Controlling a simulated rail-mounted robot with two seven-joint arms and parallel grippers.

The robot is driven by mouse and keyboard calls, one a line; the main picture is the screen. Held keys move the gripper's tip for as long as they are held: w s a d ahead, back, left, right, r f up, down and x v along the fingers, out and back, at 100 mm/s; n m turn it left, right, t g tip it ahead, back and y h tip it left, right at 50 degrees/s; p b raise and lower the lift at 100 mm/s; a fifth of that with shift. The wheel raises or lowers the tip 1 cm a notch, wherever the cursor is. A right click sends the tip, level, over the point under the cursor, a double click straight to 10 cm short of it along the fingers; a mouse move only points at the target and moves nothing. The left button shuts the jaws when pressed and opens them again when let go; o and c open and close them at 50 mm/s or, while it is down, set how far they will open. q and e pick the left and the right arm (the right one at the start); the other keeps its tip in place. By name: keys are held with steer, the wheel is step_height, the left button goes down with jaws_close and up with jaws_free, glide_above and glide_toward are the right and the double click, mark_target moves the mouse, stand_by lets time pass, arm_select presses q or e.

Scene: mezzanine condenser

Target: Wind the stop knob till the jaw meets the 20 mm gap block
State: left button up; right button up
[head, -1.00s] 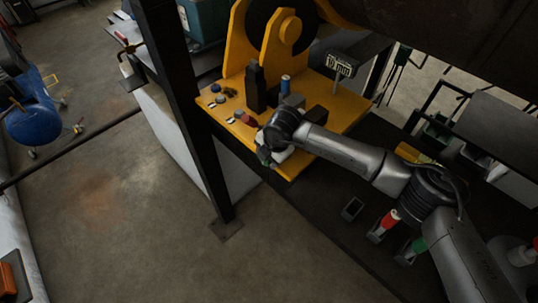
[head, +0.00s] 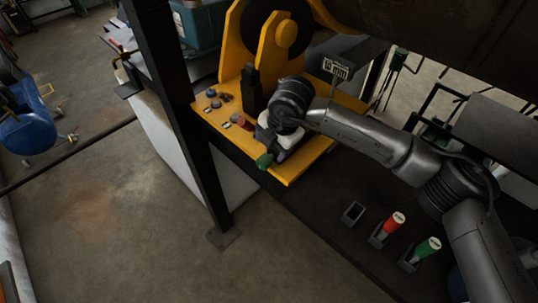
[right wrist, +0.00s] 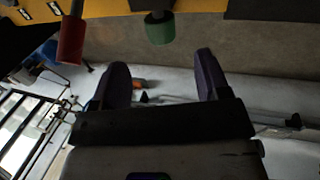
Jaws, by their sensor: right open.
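A green knob (head: 264,160) sticks out from the front edge of the yellow machine plate (head: 301,172). A red knob (head: 244,124) is farther left on the same edge. I cannot tell by marking which is the stop knob. My right gripper (head: 283,152) is just right of the green knob. In the right wrist view its fingers (right wrist: 162,68) are apart and empty, with the green knob (right wrist: 159,28) ahead of the gap, not between them, and the red knob (right wrist: 70,40) off left. The jaw and gap block cannot be made out; my right arm covers part of the plate.
A "mm" sign (head: 336,69), its number unclear, stands behind my arm. A tall black block (head: 252,90) is on the plate. An empty holder (head: 353,212), a red-topped piece (head: 394,223) and a green-topped piece (head: 428,247) are on the dark bench. A dark post (head: 182,120) stands left.

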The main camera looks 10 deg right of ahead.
steer(key=shift+b+v, duration=0.4)
steer(key=shift+v, duration=1.9)
